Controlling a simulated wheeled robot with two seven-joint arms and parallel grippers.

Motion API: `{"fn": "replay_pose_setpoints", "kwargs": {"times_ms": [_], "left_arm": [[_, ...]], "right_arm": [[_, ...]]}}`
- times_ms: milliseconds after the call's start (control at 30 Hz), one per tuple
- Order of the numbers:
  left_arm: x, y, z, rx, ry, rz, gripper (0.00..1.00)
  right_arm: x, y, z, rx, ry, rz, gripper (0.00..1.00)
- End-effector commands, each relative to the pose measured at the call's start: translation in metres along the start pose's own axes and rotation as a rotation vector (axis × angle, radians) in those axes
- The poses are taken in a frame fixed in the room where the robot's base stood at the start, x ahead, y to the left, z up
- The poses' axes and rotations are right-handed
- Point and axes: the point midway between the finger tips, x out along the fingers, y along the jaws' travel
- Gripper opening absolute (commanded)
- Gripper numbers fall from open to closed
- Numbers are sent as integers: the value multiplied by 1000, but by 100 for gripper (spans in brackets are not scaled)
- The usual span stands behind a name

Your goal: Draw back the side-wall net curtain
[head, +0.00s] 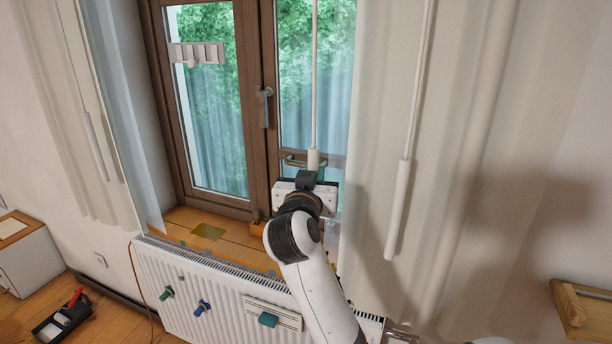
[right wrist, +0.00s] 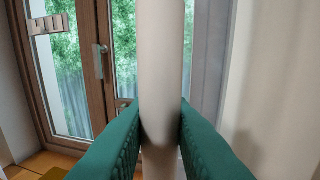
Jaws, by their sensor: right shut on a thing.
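A pale draw rod (head: 314,85) hangs in front of the window. My right gripper (head: 307,162) is shut on its lower part, with the green fingers on either side of the rod (right wrist: 161,70) in the right wrist view. A cream curtain (head: 455,110) hangs in folds to the right of the window, with its own hanging rod (head: 398,210). Another pale curtain (head: 60,110) hangs at the left, also with a rod (head: 95,145). I cannot tell which curtain the held rod belongs to, as its top is out of view. My left gripper is not in view.
The brown-framed window (head: 255,90) is shut, with its handle (head: 265,105) near the middle. A wooden sill (head: 190,222) and white radiator (head: 220,300) lie below. A black tray (head: 62,318) is on the floor; a wooden item (head: 585,305) is at right.

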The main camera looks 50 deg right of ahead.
Motion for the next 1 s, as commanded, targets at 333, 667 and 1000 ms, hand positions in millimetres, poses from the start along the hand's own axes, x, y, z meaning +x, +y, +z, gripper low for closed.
{"fn": "replay_pose_setpoints", "kwargs": {"times_ms": [333,667,1000], "left_arm": [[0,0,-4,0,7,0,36],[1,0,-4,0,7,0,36],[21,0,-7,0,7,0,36]], "right_arm": [[0,0,0,1,1,0,39],[-2,1,0,2,0,1,40],[-61,2,-4,8,2,5,40]]}}
